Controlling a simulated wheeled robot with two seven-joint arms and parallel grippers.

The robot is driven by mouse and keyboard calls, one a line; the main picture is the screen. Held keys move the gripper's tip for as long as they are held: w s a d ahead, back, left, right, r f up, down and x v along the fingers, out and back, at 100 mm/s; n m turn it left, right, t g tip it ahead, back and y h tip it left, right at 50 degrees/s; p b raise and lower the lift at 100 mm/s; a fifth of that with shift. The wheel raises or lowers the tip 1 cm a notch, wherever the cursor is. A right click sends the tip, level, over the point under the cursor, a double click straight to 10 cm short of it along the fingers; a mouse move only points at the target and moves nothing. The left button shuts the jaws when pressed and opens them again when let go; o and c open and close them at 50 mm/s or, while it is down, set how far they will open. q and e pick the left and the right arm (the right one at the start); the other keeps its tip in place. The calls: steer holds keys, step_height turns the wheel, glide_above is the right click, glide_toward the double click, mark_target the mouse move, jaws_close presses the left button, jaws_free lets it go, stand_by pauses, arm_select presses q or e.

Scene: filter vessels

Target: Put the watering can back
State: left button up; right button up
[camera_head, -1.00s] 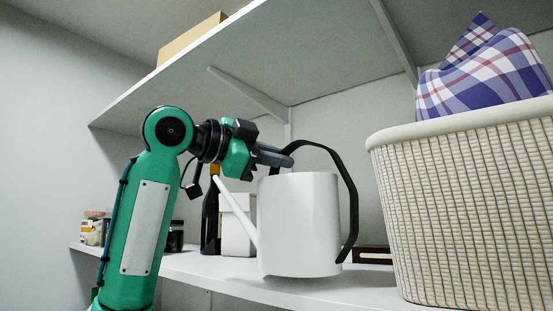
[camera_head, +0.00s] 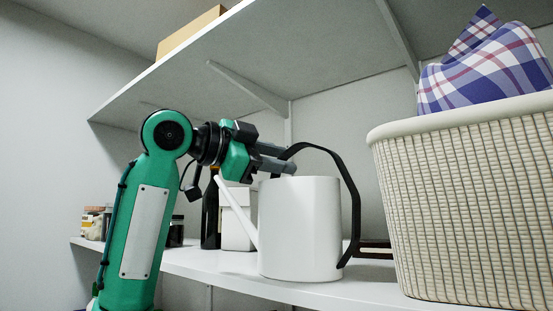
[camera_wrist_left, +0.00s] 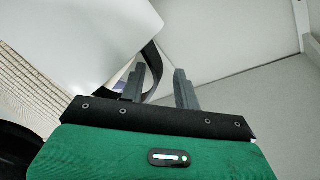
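The white watering can (camera_head: 300,230) stands upright on the lower shelf (camera_head: 215,268), its spout pointing up and left. Its black strap handle (camera_head: 350,200) arches over the top and down the right side. My left gripper (camera_head: 285,160) is at the upper left of the can, by the handle's top end. In the left wrist view its two fingers (camera_wrist_left: 161,82) are spread apart, with the black handle (camera_wrist_left: 152,62) close to the left finger. The can's white body (camera_wrist_left: 80,40) fills the upper left there. My right gripper is not in view.
A woven basket (camera_head: 470,210) with a plaid cloth (camera_head: 485,70) stands close on the right. Behind the can are a white box (camera_head: 238,225) and a dark bottle (camera_head: 210,215). Jars stand farther left. An upper shelf (camera_head: 250,70) hangs above my arm.

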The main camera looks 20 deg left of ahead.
arm_select(q)
steer(key=b+v, duration=0.7)
steer(key=v, duration=0.5)
stand_by(0.3)
